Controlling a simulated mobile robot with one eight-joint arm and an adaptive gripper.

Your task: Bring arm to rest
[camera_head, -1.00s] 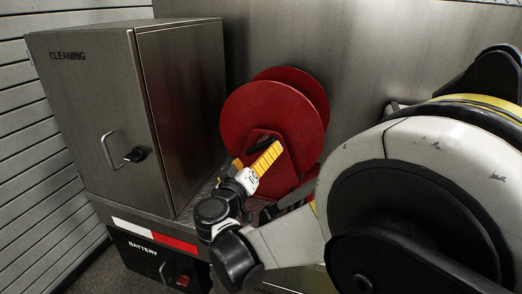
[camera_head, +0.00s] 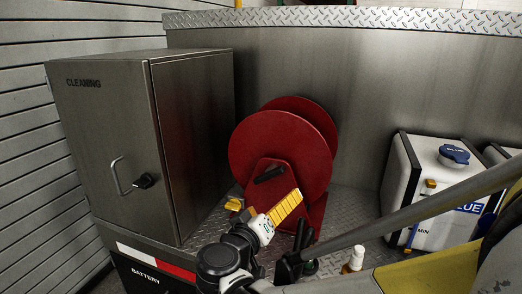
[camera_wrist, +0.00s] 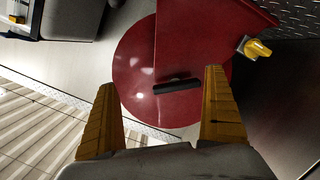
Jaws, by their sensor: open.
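My gripper (camera_head: 279,211) is in front of the red hose reel (camera_head: 283,150) in the head view, its yellow fingers pointing up and to the right. In the wrist view my gripper (camera_wrist: 162,98) has its two yellow fingers wide apart with nothing between them. The red reel (camera_wrist: 140,70) fills the middle of that view beyond the fingertips, with a dark handle (camera_wrist: 177,86) on it. I cannot tell how far the fingertips are from the reel.
A grey cleaning cabinet (camera_head: 110,150) stands shut at left, above a battery box (camera_head: 150,278). A white container with a blue cap (camera_head: 454,154) stands at right. A small yellow part (camera_head: 234,203) and a white bottle (camera_head: 354,258) are near my arm.

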